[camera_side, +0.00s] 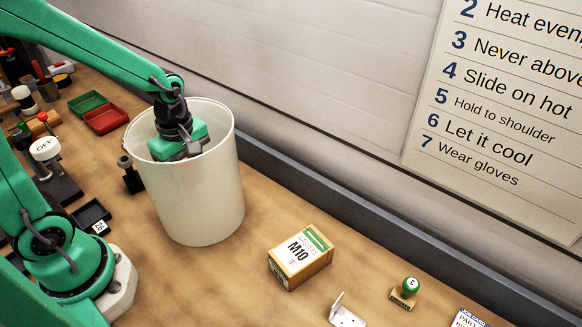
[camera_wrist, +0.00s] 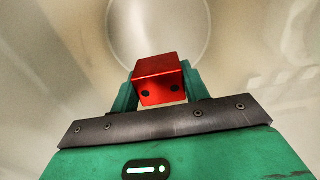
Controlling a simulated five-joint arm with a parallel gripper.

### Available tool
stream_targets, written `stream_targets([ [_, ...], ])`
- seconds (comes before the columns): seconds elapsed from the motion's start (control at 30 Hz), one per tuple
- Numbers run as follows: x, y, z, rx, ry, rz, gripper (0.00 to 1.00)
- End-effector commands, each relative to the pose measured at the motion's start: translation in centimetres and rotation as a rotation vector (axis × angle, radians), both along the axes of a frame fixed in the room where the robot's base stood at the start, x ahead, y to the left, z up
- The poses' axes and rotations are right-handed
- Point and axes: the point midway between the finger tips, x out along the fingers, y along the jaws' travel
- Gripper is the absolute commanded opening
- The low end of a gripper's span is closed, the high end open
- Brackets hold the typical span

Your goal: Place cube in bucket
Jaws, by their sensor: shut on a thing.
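A white bucket (camera_side: 200,200) stands upright on the wooden bench, left of the picture's middle in the side view. My gripper reaches down through its open top, and the fingertips are hidden behind the bucket's wall there. In the wrist view my gripper (camera_wrist: 160,88) is shut on a red cube (camera_wrist: 158,68), with a green finger at each side of it. The inside of the bucket (camera_wrist: 240,50) fills the wrist view around the cube. The round floor of the bucket (camera_wrist: 160,28) shows beyond the cube, and the cube appears held above it.
A grey rail (camera_side: 330,200) runs along the wall. Bare bench lies in front of the bucket.

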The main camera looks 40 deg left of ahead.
Motion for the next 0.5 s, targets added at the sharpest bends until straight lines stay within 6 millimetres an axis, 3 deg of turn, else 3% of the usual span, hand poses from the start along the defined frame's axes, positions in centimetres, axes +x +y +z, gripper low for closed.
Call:
stream_targets([
  [0.2, 0.0, 0.0, -3.1, 0.0, 0.003, 0.0, 0.16],
  [0.5, 0.1, 0.0, -4.5, 0.0, -0.001, 0.0, 0.16],
])
